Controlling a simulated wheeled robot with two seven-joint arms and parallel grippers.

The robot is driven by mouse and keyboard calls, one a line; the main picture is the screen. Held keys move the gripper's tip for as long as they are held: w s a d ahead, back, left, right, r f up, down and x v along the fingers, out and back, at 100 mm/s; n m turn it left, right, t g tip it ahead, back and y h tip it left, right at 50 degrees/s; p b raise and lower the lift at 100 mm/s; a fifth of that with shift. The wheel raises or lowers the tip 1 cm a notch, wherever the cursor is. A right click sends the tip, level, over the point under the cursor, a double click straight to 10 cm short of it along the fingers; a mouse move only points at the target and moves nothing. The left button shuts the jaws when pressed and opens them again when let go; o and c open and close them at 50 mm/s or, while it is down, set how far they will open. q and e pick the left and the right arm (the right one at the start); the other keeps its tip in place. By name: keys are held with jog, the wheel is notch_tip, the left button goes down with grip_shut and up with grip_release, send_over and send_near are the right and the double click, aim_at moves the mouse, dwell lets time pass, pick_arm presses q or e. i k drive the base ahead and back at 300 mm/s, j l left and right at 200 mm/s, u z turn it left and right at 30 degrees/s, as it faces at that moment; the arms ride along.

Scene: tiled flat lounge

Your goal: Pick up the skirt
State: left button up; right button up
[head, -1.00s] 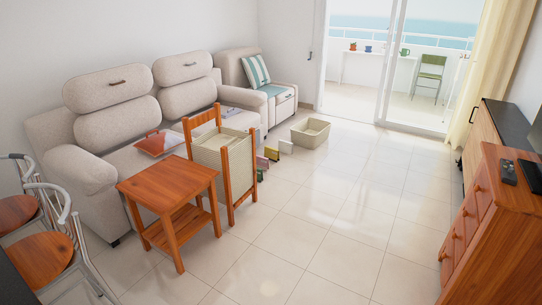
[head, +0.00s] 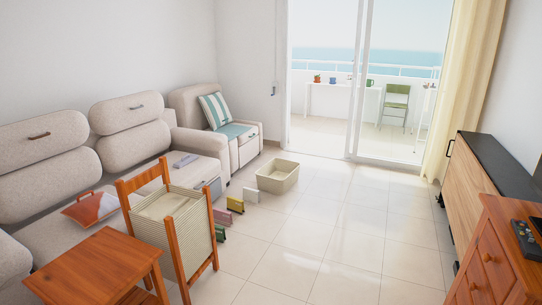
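No piece of clothing can be told for certain as the skirt. A small folded grey-purple cloth (head: 185,160) lies on the sofa seat near its far end, and its kind is too small to make out. A teal cloth (head: 233,131) lies flat over the armchair seat, below a striped cushion. An orange-red and white item (head: 84,208) lies on the nearer sofa seat; I cannot tell what it is. Neither of my grippers shows in the head view.
The beige sofa (head: 132,150) runs along the left wall. A wooden side table (head: 95,268) and a wooden-framed hamper (head: 180,245) stand before it. A beige basket (head: 277,176) and several small coloured items are on the floor. The tiled floor (head: 320,235) is clear in the middle.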

aim_at(236, 206)
jog(key=i, duration=2.35)
